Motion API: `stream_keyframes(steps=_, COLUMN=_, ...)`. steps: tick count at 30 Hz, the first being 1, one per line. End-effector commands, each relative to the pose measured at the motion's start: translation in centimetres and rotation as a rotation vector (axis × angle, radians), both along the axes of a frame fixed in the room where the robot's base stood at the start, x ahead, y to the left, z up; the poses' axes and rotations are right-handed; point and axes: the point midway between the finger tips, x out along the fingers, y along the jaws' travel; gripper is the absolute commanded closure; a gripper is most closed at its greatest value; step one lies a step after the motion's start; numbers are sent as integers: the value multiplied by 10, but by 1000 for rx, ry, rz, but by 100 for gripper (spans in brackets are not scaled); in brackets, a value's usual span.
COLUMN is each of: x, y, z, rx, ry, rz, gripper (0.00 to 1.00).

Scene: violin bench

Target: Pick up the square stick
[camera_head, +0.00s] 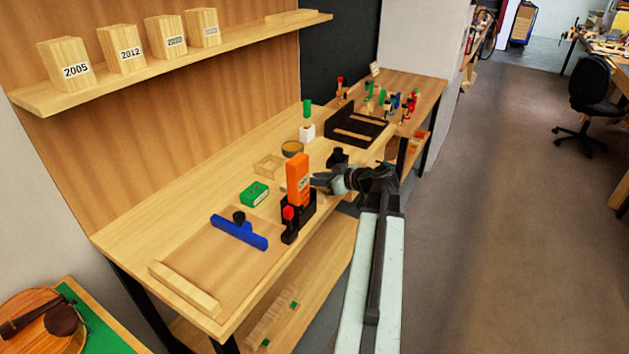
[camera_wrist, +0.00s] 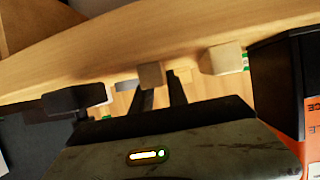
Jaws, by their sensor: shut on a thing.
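In the wrist view a brown square-ended wooden piece (camera_wrist: 150,75), which looks like the square stick, sits at the tips of my dark fingers. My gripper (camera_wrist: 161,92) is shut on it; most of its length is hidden. In the head view my gripper (camera_head: 318,182) is at the bench's front edge, just right of the orange box (camera_head: 298,180). I cannot make out the stick there. A second, paler square wooden end (camera_wrist: 225,57) shows to the right in the wrist view, apart from my fingers.
The orange box stands in a black holder (camera_head: 297,212) close to my gripper. A black rack (camera_head: 357,130) stands behind. The aisle floor (camera_head: 480,220) is clear.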

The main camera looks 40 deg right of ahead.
Motion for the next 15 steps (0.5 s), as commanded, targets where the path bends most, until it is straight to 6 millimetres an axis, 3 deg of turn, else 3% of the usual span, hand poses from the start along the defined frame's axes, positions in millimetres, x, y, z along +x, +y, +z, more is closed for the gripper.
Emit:
stream_keyframes(steps=7, x=0, y=0, z=9, rx=0, ry=0, rz=0, gripper=100)
stream_keyframes(steps=15, x=-1, y=-1, z=44, rx=0, ry=0, rz=-1, gripper=100)
